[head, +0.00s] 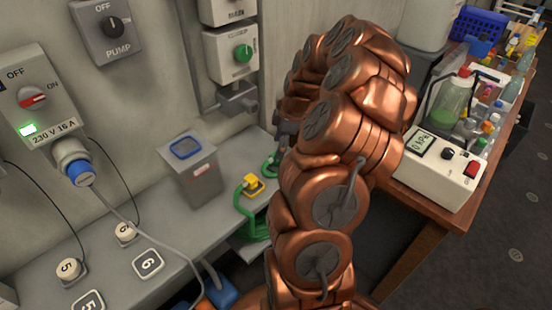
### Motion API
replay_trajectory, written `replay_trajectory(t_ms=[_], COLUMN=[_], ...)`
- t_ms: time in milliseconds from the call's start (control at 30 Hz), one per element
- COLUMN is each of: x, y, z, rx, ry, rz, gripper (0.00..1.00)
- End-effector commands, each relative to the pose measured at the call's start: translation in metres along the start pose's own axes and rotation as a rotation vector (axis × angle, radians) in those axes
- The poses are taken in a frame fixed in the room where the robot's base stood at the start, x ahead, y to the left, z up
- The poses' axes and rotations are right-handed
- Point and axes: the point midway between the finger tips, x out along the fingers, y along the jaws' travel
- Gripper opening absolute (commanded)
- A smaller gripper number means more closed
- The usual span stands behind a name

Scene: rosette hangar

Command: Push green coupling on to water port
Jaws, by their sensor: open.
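A green coupling (268,166) on a green hose (256,222) is partly visible at the shelf's edge, left of my copper-coloured arm. My gripper (284,132) shows only as a small dark grey part behind the arm, just above the coupling. Its fingertips are hidden, and I cannot tell whether it touches the coupling. A grey wall box with a green knob (243,54) has a grey fitting (238,99) below it. I cannot tell which part is the water port; it may be hidden by my arm.
A yellow block (252,184) and a grey bin (190,170) stand on the shelf. A power socket with a blue plug (78,168) is at left. At right, a wooden table (437,215) holds a white instrument (437,172) and bottles. My arm fills the middle.

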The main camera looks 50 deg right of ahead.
Motion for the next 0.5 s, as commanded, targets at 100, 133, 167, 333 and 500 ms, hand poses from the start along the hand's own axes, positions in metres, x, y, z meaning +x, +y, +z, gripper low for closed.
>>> replay_trajectory(t_ms=[100, 133, 167, 333, 500], x=[0.006, 0.009, 0.011, 0.031, 0.046], y=[-0.001, -0.002, -0.002, -0.003, -0.002], z=[0.000, 0.000, 0.000, 0.001, 0.002], rx=[0.001, 0.001, 0.001, 0.002, 0.002], ry=[-0.001, -0.001, 0.000, 0.000, 0.000], rz=[-0.005, -0.007, -0.007, -0.009, -0.004], gripper=[0.71, 0.71, 0.71, 0.71, 0.71])
